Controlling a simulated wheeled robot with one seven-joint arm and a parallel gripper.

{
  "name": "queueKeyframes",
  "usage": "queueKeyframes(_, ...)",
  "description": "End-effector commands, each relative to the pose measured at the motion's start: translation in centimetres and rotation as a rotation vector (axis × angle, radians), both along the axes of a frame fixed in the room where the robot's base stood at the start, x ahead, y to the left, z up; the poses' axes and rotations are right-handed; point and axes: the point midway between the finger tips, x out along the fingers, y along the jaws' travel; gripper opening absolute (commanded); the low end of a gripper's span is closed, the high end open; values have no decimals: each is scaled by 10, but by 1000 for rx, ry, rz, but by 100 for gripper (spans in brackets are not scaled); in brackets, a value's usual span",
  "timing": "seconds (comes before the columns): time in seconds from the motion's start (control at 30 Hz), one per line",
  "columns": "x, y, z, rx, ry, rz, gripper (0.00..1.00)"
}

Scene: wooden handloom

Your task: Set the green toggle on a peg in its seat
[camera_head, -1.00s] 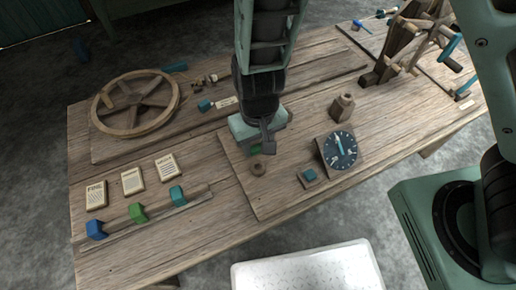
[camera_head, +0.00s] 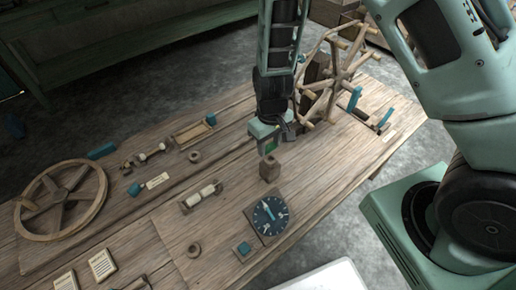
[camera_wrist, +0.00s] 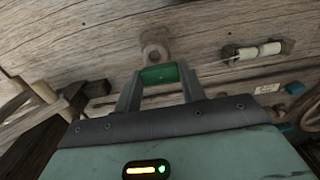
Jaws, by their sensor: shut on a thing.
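My gripper (camera_head: 271,146) is shut on the green toggle (camera_wrist: 159,74), which lies crosswise between the two fingertips in the wrist view. In the head view a bit of green (camera_head: 270,146) shows between the jaws. A wooden block with a round top (camera_head: 269,168) stands on the table just below the gripper in the picture. What seems to be the same block shows beyond the toggle in the wrist view (camera_wrist: 154,46). The toggle appears apart from it and above the table. I cannot tell whether this block is the seat.
A wooden reel frame with pegs (camera_head: 328,80) stands close to the right of the gripper. A dial (camera_head: 269,216), a small teal-topped block (camera_head: 243,249) and a holder with pale rolls (camera_head: 201,196) are nearer. A spoked wheel (camera_head: 62,199) is at left. Bare table lies between them.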

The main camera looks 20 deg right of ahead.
Motion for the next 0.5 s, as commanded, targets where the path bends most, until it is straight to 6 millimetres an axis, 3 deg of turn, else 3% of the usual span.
queueKeyframes(0.27, 2, -4, -9, 1, -1, 3, 20)
queueKeyframes(0.5, 2, -4, -29, 1, -1, 1, 20)
